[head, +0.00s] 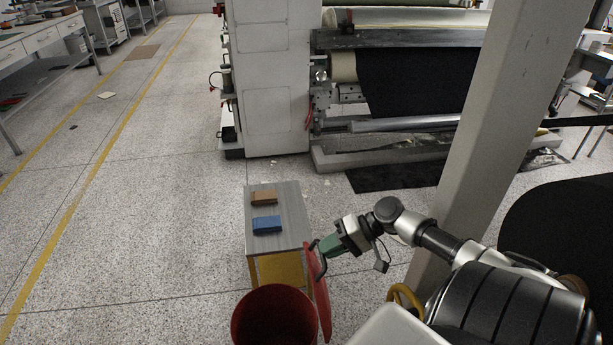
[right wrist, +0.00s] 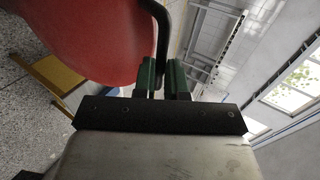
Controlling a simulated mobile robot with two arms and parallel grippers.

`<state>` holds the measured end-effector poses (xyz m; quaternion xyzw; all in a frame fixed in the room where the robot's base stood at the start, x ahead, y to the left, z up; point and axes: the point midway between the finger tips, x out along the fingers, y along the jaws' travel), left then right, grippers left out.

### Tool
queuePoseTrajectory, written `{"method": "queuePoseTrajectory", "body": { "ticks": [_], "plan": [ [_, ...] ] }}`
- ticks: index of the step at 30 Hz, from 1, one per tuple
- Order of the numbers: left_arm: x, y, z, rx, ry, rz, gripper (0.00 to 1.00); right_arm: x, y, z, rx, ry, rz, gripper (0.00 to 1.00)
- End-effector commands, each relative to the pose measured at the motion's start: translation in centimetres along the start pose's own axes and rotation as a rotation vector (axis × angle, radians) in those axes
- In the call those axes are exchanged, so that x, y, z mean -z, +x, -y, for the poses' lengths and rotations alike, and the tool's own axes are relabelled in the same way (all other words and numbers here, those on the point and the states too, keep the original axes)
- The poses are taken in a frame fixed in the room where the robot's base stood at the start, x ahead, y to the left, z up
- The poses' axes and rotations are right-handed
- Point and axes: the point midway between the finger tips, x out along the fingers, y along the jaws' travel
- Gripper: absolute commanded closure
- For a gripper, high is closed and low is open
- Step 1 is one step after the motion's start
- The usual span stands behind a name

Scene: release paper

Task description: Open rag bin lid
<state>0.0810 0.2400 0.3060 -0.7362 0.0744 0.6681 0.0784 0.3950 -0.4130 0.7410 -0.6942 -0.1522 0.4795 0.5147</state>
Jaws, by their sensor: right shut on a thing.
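The round red rag bin (head: 250,318) stands at the bottom middle of the head view, partly cut off by the frame edge. Its dark red inside shows from above. The red lid (head: 320,295) stands nearly upright at the bin's right side, seen almost edge-on. My right gripper (head: 326,248) is shut on the lid's dark handle (head: 319,262). In the right wrist view, the green fingers (right wrist: 165,78) close around the dark handle bar (right wrist: 163,35), with the red lid (right wrist: 95,35) beside them. My left gripper is not in view.
A small grey-topped table (head: 288,195) stands just behind the bin, holding a brown block (head: 263,198) and a blue block (head: 267,225). A slanting grey pillar (head: 500,110) rises close behind my right arm. A large roller machine (head: 275,80) stands farther back.

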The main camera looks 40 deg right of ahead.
Motion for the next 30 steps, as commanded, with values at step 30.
{"method": "queuePoseTrajectory", "body": {
  "ticks": [30],
  "plan": [
    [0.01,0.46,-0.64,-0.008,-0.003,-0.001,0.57,-0.38,-0.75,-2.65,-0.027,0.022,0.016,0.62]
  ]
}}
